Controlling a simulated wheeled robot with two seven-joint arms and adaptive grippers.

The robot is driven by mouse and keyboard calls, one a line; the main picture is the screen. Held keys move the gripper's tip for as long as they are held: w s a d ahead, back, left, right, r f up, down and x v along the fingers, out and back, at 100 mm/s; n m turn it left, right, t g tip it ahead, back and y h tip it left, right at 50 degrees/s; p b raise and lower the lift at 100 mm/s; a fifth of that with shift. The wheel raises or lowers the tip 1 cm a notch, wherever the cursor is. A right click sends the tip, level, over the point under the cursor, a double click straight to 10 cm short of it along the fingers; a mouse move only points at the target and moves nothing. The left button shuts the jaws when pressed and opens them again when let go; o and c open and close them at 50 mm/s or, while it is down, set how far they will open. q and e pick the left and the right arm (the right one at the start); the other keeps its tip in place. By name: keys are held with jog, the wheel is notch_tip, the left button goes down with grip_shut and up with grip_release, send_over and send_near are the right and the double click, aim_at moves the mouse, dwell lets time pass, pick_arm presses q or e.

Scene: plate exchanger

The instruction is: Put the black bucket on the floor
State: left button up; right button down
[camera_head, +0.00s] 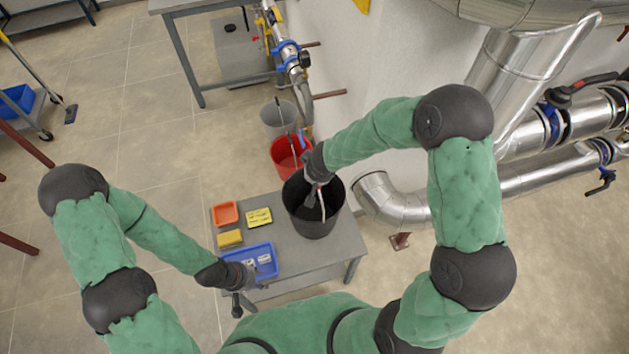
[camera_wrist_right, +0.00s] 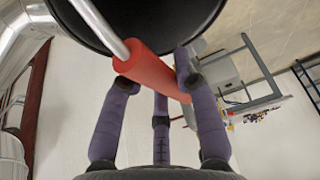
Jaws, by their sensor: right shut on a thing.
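The black bucket (camera_head: 314,226) is upright at the right part of the grey table (camera_head: 297,252); I cannot tell whether its bottom touches the tabletop. Its dark rim also fills the top of the right wrist view (camera_wrist_right: 205,22). Its wire handle is raised and carries a red grip (camera_wrist_right: 150,68). My right gripper (camera_wrist_right: 160,82) is shut on this red grip, its fingers on both sides of it. In the head view the right gripper (camera_head: 316,172) is over the bucket's far rim. My left gripper (camera_head: 247,301) is empty at the table's front left edge, its fingers spread.
A blue tray (camera_head: 272,273), an orange box (camera_head: 225,214) and yellow boxes (camera_head: 259,217) lie left of the bucket. A red bucket (camera_head: 288,152) and a grey bucket (camera_head: 277,121) stand behind the table. Silver pipes (camera_head: 395,207) are at the right.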

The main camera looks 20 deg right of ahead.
jog(key=shift+w+f, duration=0.3)
jog(key=shift+w+f+b, duration=0.2)
jog(key=shift+f+b, duration=0.2)
jog(key=shift+f, duration=1.3)
jog(key=shift+f, duration=0.15)
jog(key=c, duration=0.9)
grip_release()
jog(key=shift+c, duration=0.2)
